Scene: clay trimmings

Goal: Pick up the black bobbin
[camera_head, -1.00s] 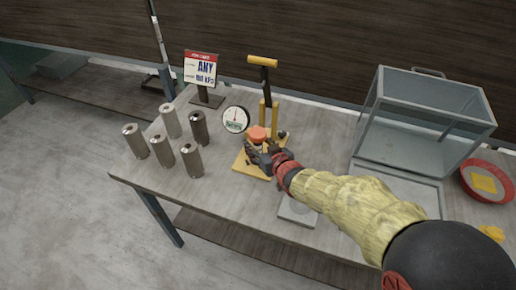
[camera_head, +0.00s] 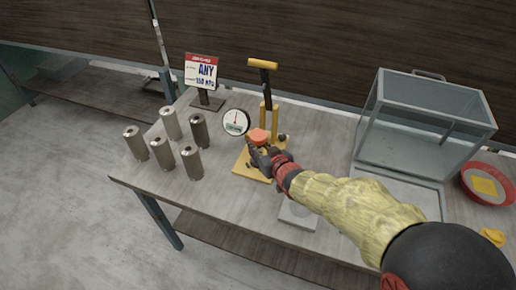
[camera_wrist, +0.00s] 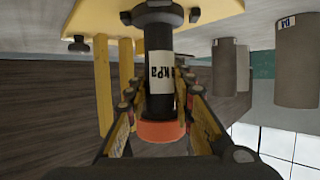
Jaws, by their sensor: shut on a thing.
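A dark cylindrical piece with a pale "kPa" label, the black bobbin (camera_wrist: 159,95), stands between my fingers in the wrist view, which looks upside down. An orange-red cap (camera_wrist: 160,132) sits on its end; the cap also shows in the head view (camera_head: 258,136). My gripper (camera_wrist: 160,112) has a finger on each side of the dark piece and is shut on it. In the head view my gripper (camera_head: 260,155) is at the yellow base (camera_head: 250,172) of a small press stand and hides most of the dark piece.
The stand's yellow posts and handle (camera_head: 263,63) rise just behind, with a round gauge (camera_head: 235,121) at the left. Several grey cylinders (camera_head: 191,163) stand farther left. A sign (camera_head: 201,72) is behind. A clear box (camera_head: 425,125) and red dish (camera_head: 488,184) are at the right.

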